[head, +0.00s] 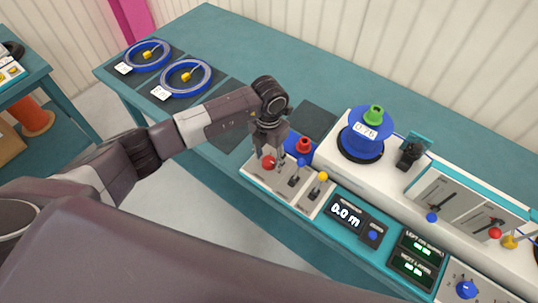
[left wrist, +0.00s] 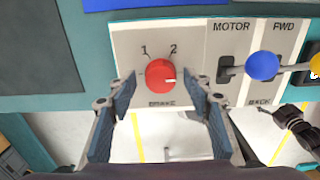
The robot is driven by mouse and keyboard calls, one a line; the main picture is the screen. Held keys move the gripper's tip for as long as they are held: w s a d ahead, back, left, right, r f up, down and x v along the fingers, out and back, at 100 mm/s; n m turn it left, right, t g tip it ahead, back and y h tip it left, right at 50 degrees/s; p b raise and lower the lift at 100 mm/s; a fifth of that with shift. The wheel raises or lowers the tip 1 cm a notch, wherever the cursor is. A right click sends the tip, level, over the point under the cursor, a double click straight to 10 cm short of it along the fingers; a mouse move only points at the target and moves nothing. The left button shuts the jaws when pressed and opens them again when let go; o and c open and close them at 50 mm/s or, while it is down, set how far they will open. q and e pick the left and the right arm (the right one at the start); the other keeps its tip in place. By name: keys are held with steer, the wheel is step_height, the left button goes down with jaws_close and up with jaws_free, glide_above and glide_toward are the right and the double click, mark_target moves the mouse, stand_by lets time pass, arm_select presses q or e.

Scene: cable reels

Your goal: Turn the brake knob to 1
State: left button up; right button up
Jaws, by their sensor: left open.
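The brake knob (left wrist: 160,74) is a round red knob on a light panel marked BRAKE, with 1 at its upper left and 2 at its upper right. A pale mark on it sits toward the right side. In the head view the red knob (head: 268,162) shows under my left gripper (head: 269,150), which points down at it. In the left wrist view my left gripper (left wrist: 165,88) is open, its blue-padded fingers on either side of the knob; contact is unclear. A dark jointed part (left wrist: 295,126) at the right may be my right gripper; its jaws are unclear.
Beside the knob stand the motor lever with a blue ball (left wrist: 262,66) and a yellow-tipped lever (head: 323,176). A blue reel (head: 362,135) stands on the white machine. Two cable coils (head: 186,78) lie at the far left. A display (head: 346,212) reads 0.0 m.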

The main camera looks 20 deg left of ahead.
arm_select(q)
steer(key=shift+f, duration=0.1)
steer(key=c, duration=1.1)
